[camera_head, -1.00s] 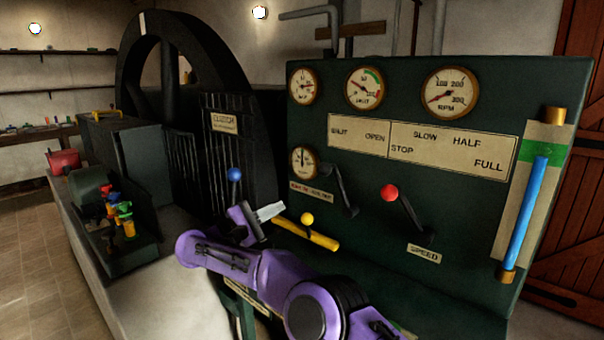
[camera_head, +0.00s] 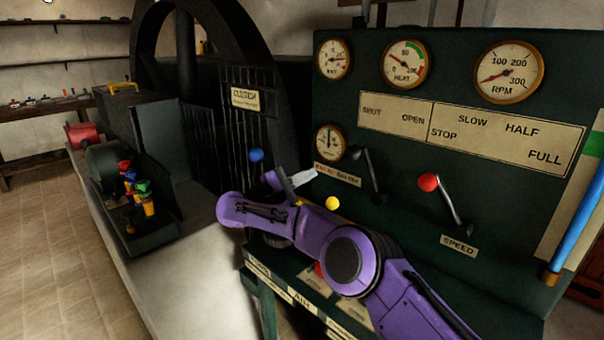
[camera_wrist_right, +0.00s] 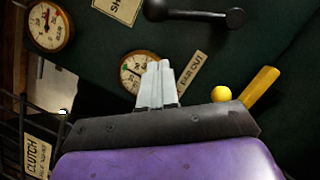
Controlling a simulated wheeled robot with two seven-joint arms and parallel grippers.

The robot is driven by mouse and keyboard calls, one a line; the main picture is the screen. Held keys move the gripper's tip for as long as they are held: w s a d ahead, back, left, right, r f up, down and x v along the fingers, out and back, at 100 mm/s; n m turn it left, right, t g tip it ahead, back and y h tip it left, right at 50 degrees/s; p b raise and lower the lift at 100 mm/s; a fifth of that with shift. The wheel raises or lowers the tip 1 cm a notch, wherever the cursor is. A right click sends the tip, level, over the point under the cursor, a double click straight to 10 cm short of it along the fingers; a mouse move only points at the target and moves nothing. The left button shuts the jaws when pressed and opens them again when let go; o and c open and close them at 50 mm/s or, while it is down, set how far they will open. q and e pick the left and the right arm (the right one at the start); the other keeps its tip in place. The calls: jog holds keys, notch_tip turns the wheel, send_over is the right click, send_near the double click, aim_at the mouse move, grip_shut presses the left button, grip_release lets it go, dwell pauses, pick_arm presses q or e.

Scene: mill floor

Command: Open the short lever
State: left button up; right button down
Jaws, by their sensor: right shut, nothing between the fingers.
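A short black lever (camera_head: 370,175) is mounted on the dark green panel (camera_head: 290,95) below the SHUT and OPEN labels, just right of a small gauge. It slants from upper left to lower right. In the right wrist view the lever (camera_wrist_right: 195,14) lies at the top, beyond the fingertips. My right gripper (camera_head: 304,179) is shut and empty, its pale fingers left of the lever and below the small gauge. In the right wrist view its fingertips (camera_wrist_right: 157,68) overlap that gauge and are apart from the lever. My left gripper is out of view.
A red-knobbed speed lever (camera_head: 444,200) stands to the right, and a yellow knob (camera_head: 332,202) lies just below my right fingers. A blue-knobbed lever (camera_head: 256,156) is to their left. A blue tube (camera_head: 578,225) is at the panel's right edge.

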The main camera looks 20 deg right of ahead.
pick_arm(q)
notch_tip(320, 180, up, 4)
jog(key=p, duration=0.3)
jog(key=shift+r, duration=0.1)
pick_arm(e)
jog(key=s+d+r, duration=0.1)
jog(key=d+r, duration=0.2)
jog(key=d, duration=0.5)
